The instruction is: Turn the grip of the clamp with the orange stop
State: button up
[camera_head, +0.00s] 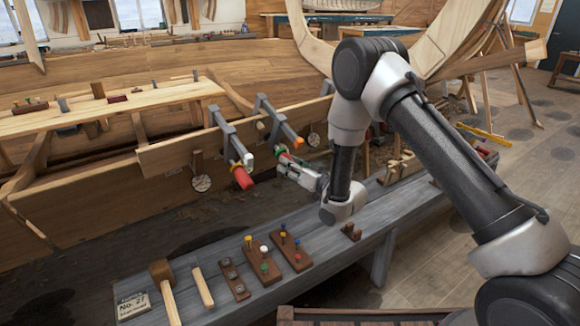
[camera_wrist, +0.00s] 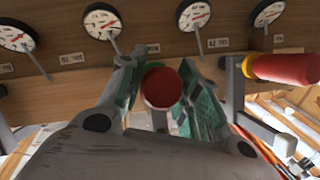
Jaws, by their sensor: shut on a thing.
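The clamp (camera_head: 279,121) with the orange stop (camera_head: 299,141) hangs on the hull plank, its grey bar reaching towards the bench. My gripper (camera_head: 286,153) is at the lower end of this clamp, just below and left of the orange stop. In the wrist view the round end of a red grip (camera_wrist: 161,88) sits between the green pads of my gripper (camera_wrist: 163,98), and my fingers are shut on it. The grip is seen nearly end-on there, and its shaft is mostly hidden. I cannot make out the orange stop clearly in the wrist view.
A second clamp with a pale stop and a red grip (camera_head: 242,177) hangs to the left. In the wrist view another red grip (camera_wrist: 290,69) with a yellow collar is close on the right. Several dials line the plank. The grey bench (camera_head: 345,242) below carries blocks with coloured pegs.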

jog(key=shift+m+y, duration=0.3)
jog(key=shift+m, duration=0.2)
dwell(0.3)
jog(key=o, duration=1)
jog(key=shift+o, duration=0.2)
jog(key=v, duration=1.2)
jog(key=shift+d, duration=0.15)
jog(key=shift+w, duration=0.15)
